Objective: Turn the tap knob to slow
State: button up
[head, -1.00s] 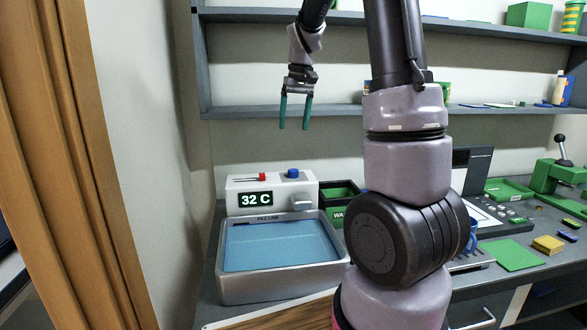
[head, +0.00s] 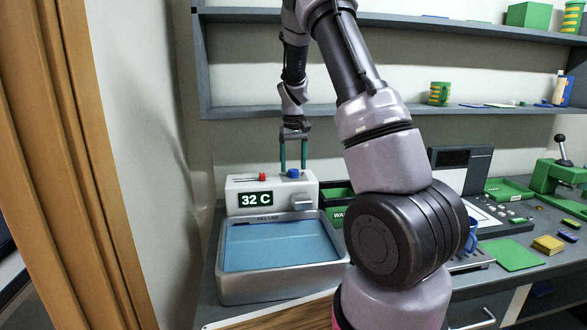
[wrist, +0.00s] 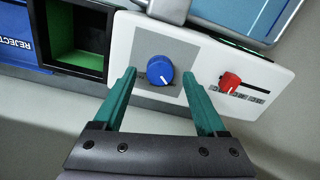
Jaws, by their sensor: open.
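The blue tap knob (head: 293,173) sits on top of the white tap unit (head: 235,185), which reads 32 C. In the wrist view the blue knob (wrist: 160,70) shows a white pointer line aimed toward the gripper side, slightly right. My gripper (head: 293,166) points down just above and behind the knob. In the wrist view my gripper (wrist: 160,76) is open, with one teal finger on each side of the knob and clear gaps. A red slider (wrist: 230,81) is on the same panel; it also shows in the head view (head: 262,177).
A basin of blue water (head: 280,246) stands in front of the unit. Dark-green bins (head: 337,190) are to its right. A shelf (head: 240,112) runs along the wall behind my arm. A blue REJECT bin (wrist: 22,45) shows in the wrist view.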

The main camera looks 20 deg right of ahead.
jog(key=shift+f, duration=0.85)
grip_shut()
jog(key=shift+m, duration=0.4)
jog(key=m, duration=0.4)
jog(key=shift+m, duration=0.3)
jog(key=m, duration=0.4)
jog(key=shift+m, duration=0.3)
